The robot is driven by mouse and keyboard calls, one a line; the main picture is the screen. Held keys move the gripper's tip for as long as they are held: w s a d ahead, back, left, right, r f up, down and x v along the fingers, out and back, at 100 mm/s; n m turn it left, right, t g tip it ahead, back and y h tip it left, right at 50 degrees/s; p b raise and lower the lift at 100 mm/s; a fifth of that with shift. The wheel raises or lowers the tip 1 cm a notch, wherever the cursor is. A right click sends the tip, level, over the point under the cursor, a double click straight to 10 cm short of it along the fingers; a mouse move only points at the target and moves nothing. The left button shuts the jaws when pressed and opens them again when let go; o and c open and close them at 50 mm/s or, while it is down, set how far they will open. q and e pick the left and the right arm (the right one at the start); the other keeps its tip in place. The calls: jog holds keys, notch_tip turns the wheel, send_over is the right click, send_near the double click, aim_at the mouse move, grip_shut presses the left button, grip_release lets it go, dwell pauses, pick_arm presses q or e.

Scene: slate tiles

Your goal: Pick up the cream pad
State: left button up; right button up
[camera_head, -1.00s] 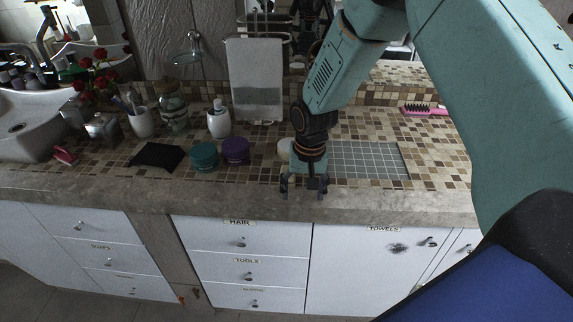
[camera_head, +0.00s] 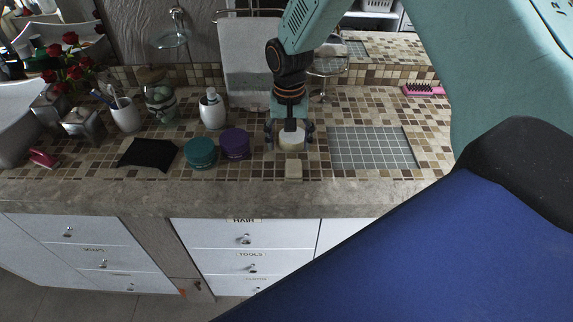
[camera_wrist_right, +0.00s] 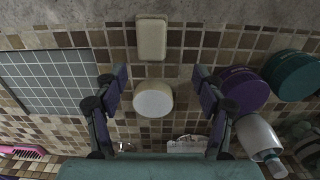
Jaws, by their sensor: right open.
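The cream pad (camera_head: 292,141) looks like a thick round disc lying on the tiled counter, left of the grey grid mat. It also shows in the right wrist view (camera_wrist_right: 153,100), whole and unobstructed. My right gripper (camera_head: 290,133) points down at it, open and empty. In the right wrist view, the right gripper's fingers (camera_wrist_right: 159,82) stand wide apart, one on each side of the pad, with clear gaps. I cannot tell how high the fingertips are above the counter. My left gripper is not in view.
A beige rectangular bar (camera_head: 293,171) lies just in front of the pad. A purple jar (camera_head: 235,144) and teal jar (camera_head: 201,153) stand to the left, with a white bottle (camera_head: 213,112) behind. The grid mat (camera_head: 372,148) is flat and empty. A black cloth (camera_head: 148,153) lies farther left.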

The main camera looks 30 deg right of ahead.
aim_at(293, 164)
jog(key=shift+s+d+f, duration=0.25)
jog(key=shift+s+f, duration=0.15)
jog(key=shift+f, duration=0.2)
jog(key=shift+s+d+f, duration=0.25)
jog(key=shift+s+f, duration=0.1)
jog(key=shift+f, duration=0.25)
jog(key=f, duration=0.4)
jog(key=shift+w+a+f, duration=0.1)
jog(key=shift+a+f, duration=0.2)
jog(key=shift+f, duration=0.2)
jog(key=shift+s+d, duration=0.25)
jog(key=shift+s, duration=0.1)
jog(key=shift+w+a, duration=0.25)
jog(key=shift+w, duration=0.1)
jog(key=c, duration=0.5)
jog(key=shift+s+d, duration=0.2)
jog(key=shift+s, duration=0.05)
jog(key=c, duration=0.5)
jog(key=shift+w+a, duration=0.15)
jog(key=shift+w, duration=0.1)
jog(key=shift+c, duration=0.2)
jog(key=r, duration=0.9)
jog(key=shift+s, duration=0.2)
jog(key=shift+w+r, duration=0.2)
jog(key=shift+r, duration=0.25)
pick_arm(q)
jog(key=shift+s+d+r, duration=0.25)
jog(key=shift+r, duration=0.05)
